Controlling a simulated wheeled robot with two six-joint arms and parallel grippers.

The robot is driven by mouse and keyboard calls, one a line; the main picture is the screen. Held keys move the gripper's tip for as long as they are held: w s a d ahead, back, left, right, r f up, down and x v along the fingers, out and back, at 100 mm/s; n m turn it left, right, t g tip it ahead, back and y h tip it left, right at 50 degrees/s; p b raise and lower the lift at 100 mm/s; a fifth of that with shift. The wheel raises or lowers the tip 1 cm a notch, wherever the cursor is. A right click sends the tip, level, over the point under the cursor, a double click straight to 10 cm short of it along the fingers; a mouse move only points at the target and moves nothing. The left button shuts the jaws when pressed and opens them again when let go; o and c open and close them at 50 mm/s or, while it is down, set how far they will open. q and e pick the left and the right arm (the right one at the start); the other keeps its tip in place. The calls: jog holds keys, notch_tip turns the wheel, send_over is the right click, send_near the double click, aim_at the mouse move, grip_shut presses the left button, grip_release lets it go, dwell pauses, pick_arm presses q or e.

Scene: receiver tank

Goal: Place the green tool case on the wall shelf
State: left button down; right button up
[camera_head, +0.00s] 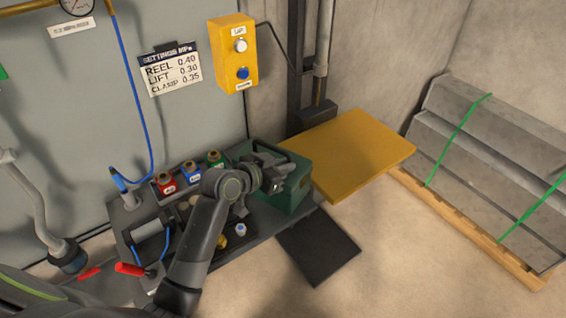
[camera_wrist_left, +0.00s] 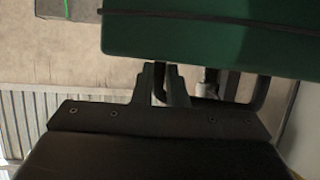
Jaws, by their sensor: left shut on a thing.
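The green tool case (camera_head: 297,191) is at the right end of the dark bench in the head view. I cannot tell whether it rests on the bench or hangs just above it. My left gripper (camera_head: 274,181) is at the case and shut on its black handle. In the left wrist view the case (camera_wrist_left: 215,38) fills the top right, with the left gripper's fingers (camera_wrist_left: 167,84) at the dark handle (camera_wrist_left: 258,92) below it. The arm hides part of the case. No shelf shows that I can surely call the wall shelf. My right gripper is not in view.
A yellow platform (camera_head: 350,150) juts out beside a dark mast, right of the case, its top empty. Red (camera_head: 166,184), blue (camera_head: 191,172) and green (camera_head: 214,160) capped items stand along the bench's back. A yellow button box (camera_head: 233,55) hangs above. Strapped grey blocks (camera_head: 480,160) lie right.

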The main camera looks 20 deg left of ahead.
pick_arm(q)
jog(key=shift+r, duration=0.2)
jog(key=c, duration=1.7)
grip_release()
jog(key=shift+f, duration=0.2)
jog(key=shift+c, duration=0.2)
jog(key=shift+o, duration=1.4)
jog(key=shift+s, duration=0.1)
jog(key=shift+r, duration=0.15)
jog(key=shift+s+a, duration=0.15)
jog(key=v, duration=1.1)
jog(key=shift+s+b, duration=0.3)
